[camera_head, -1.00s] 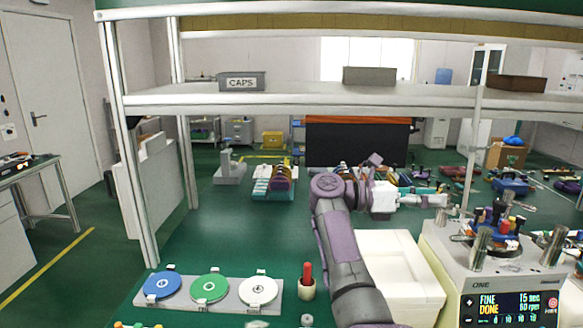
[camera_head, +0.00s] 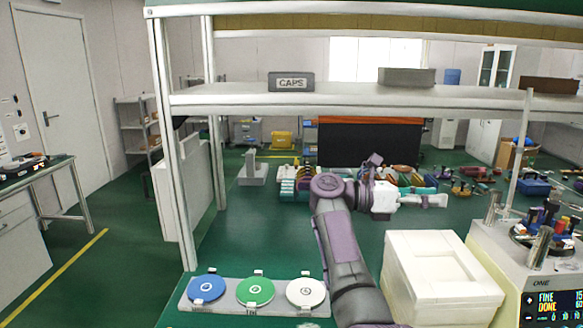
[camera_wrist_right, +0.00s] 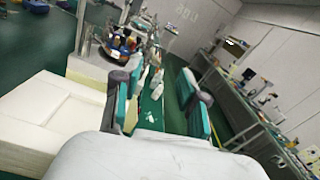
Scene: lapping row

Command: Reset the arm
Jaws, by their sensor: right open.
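My right arm, purple and grey, rises from the bottom of the head view and bends to the right at the elbow. Its gripper (camera_head: 438,196) is held in the air, pointing right, above and behind a white foam box. In the right wrist view the two teal-padded fingers (camera_wrist_right: 158,92) stand wide apart with nothing between them. My left gripper is not in view.
The white box (camera_head: 436,262) and a lapping machine (camera_head: 520,262) with a lit display stand at the right. A grey tray (camera_head: 231,299) with blue, green and white discs lies at front left. A shelf (camera_head: 350,100) with a CAPS bin (camera_head: 291,83) spans above.

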